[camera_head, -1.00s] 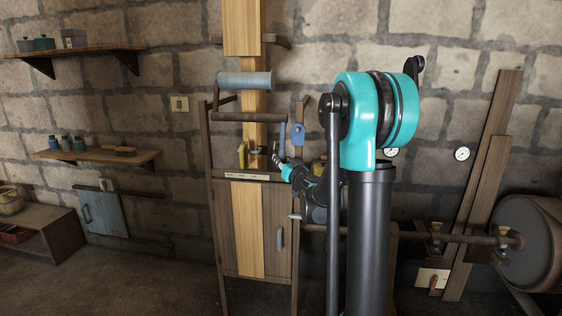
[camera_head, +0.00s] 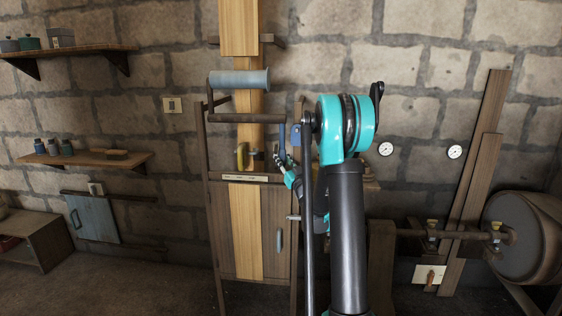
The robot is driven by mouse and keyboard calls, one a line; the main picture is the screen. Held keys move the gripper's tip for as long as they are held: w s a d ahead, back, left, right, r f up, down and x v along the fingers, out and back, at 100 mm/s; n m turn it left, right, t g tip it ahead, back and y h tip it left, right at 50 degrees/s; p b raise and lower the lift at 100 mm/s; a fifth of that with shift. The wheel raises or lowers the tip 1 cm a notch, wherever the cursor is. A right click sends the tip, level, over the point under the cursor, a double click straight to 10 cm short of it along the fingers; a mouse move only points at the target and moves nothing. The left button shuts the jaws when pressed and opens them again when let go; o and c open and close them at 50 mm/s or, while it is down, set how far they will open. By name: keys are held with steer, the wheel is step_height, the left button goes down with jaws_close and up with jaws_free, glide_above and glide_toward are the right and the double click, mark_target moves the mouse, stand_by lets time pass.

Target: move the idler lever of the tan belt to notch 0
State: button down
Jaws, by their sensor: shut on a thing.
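The tan belt (camera_head: 246,235) runs upright through a dark wooden frame, past a grey-blue roller (camera_head: 239,79). A slim lever with a blue-grey handle (camera_head: 282,134) stands nearly upright just right of the belt. My gripper (camera_head: 279,160) is small and partly hidden beside my arm. It appears shut on this lever, low on its handle. A pale strip with marks (camera_head: 246,178) crosses the frame below; its notch numbers are too small to read. A yellow handle (camera_head: 241,156) stands in front of the belt, left of my gripper.
My arm hides part of the frame's right side. A blue tag (camera_head: 294,137) hangs close to the lever. A large drum on a shaft (camera_head: 526,237) and leaning planks (camera_head: 478,190) stand at right. Shelves (camera_head: 95,156) are on the left wall. The floor at front left is clear.

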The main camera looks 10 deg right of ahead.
steer(key=shift+w, duration=0.2)
steer(key=c, duration=1.2)
jaws_free()
steer(key=shift+d, duration=0.1)
steer(key=shift+v, duration=4)
